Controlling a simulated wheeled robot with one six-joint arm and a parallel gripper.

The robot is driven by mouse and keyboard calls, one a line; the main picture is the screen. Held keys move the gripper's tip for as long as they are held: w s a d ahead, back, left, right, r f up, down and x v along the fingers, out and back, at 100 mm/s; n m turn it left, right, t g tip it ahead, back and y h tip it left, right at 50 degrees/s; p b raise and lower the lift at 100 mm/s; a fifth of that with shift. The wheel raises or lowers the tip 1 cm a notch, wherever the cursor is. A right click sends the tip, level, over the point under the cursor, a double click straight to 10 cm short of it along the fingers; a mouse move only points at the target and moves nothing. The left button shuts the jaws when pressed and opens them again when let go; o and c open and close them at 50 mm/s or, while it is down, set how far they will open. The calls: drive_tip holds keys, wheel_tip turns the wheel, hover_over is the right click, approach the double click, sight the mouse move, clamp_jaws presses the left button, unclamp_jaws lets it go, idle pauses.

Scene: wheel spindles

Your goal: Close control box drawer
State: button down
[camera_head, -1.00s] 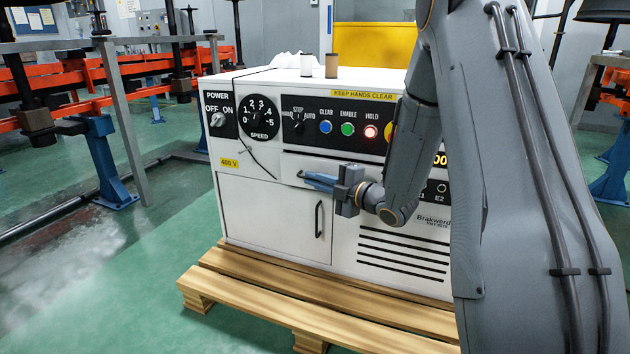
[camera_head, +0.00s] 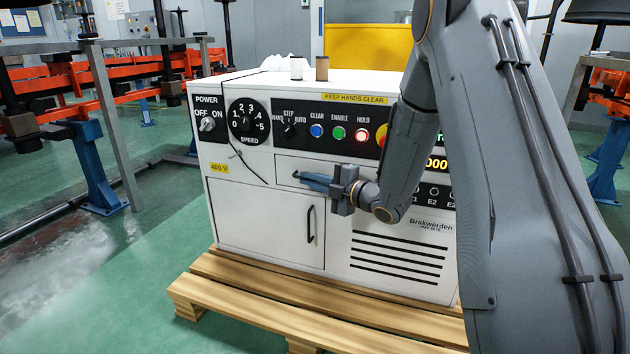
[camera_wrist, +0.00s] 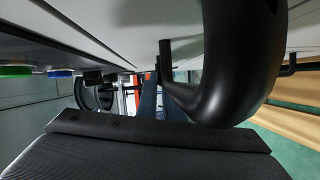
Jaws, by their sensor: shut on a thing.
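The control box (camera_head: 235,235) is a white cabinet on a pallet. Its drawer (camera_head: 287,164) is the white front below the black button panel. A dark line runs along the drawer's top edge; my arm hides the right part, and I cannot tell how far out the drawer stands. My gripper (camera_head: 304,178) reaches in from the right, with its blue fingers shut on the drawer handle (camera_head: 296,174). In the wrist view, a large black curved piece, apparently the handle (camera_wrist: 240,60), lies close to the camera beside the blue fingers (camera_wrist: 149,100).
A cupboard door with a black upright handle (camera_head: 310,224) is below the drawer. A thin dark lever (camera_head: 250,160) hangs left of it. The wooden pallet (camera_head: 270,308) sticks out in front. Green floor is free at left.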

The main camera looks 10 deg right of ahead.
drive_tip(key=c, duration=1.9)
unclamp_jaws()
drive_tip(key=shift+w+d, duration=0.2)
drive_tip(key=shift+d, duration=0.05)
drive_tip(key=shift+a, duration=0.1)
drive_tip(key=shift+s, duration=0.1)
drive_tip(key=p+v, duration=0.3)
drive_tip(key=v, duration=0.4)
drive_tip(key=shift+s+d, duration=0.25)
drive_tip(key=shift+a+r, duration=0.1)
